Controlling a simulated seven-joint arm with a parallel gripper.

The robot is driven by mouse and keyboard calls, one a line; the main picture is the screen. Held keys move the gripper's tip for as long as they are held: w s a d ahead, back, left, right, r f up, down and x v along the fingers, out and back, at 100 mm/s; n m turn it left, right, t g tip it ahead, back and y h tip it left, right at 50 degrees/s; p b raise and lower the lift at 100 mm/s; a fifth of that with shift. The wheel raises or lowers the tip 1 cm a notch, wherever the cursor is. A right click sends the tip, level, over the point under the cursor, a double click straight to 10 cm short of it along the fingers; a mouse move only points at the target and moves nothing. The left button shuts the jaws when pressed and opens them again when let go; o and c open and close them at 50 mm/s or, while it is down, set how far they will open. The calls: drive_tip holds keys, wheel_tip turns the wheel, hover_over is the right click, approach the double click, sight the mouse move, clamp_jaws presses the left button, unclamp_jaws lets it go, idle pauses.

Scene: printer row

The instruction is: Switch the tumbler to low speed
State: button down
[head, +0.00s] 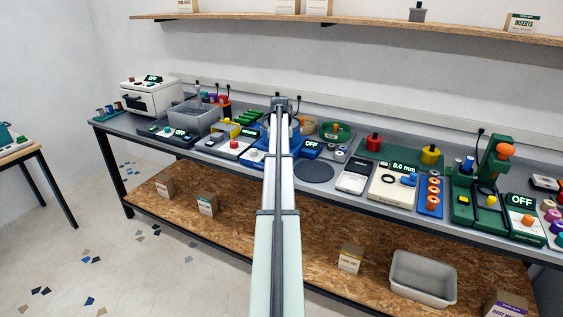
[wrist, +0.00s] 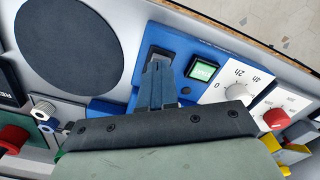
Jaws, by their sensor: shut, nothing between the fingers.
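The tumbler appears to be the blue machine; in the head view its blue body (head: 304,153) shows beside my arm with a display reading OFF. In the wrist view its blue panel (wrist: 213,55) carries a dark rocker switch (wrist: 157,52), a green START button (wrist: 203,70) and a white timer dial (wrist: 237,92) marked 0, 2h, 4h. My gripper (wrist: 158,66) is shut and empty, with its fingertips at the near end of the rocker. I cannot tell whether they touch it, nor which way it is tilted. In the head view my arm hides the fingers.
A round dark pad (head: 314,171) lies right of the tumbler. A device with a red knob (wrist: 276,118) stands close by. The bench is crowded with other devices.

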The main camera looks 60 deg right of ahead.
drive_tip(key=shift+f, duration=0.6)
idle(0.5)
drive_tip(key=shift+r, duration=0.1)
drive_tip(key=shift+r, duration=3.4)
